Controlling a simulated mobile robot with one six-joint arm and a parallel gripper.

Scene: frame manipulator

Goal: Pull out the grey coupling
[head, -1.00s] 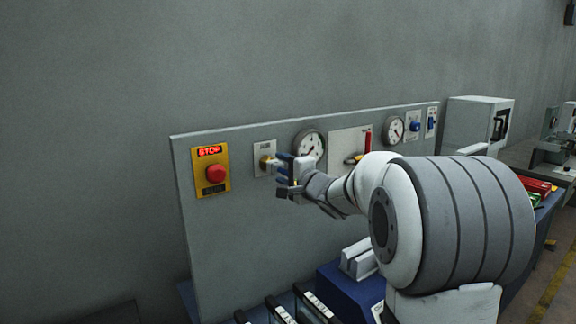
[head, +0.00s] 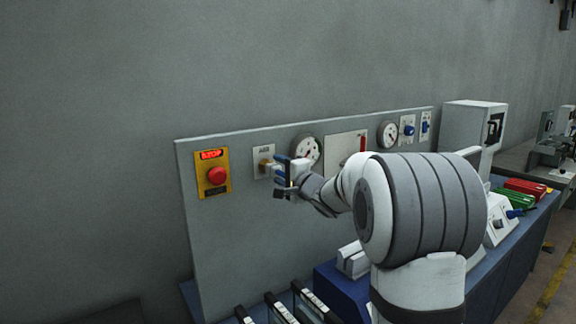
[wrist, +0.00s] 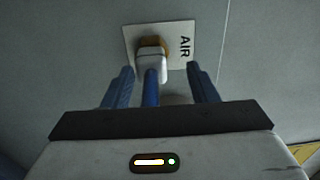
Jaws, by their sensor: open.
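The grey coupling (wrist: 150,68) sits on a brass fitting (wrist: 153,46) on the plate marked AIR (wrist: 186,45) in the wrist view. A blue hose (wrist: 151,90) runs from the coupling back toward my gripper. In the head view the coupling (head: 274,169) is small and partly hidden by my fingers. My gripper (wrist: 160,70) is open, with one blue finger to each side of the coupling and hose. Gaps show between the fingers and the hose. My gripper also shows in the head view (head: 284,170), close in front of the plate.
A red stop button (head: 216,176) on a yellow plate is left of the fitting. A round gauge (head: 307,150) is close on the right. The grey panel (head: 225,240) is bare below.

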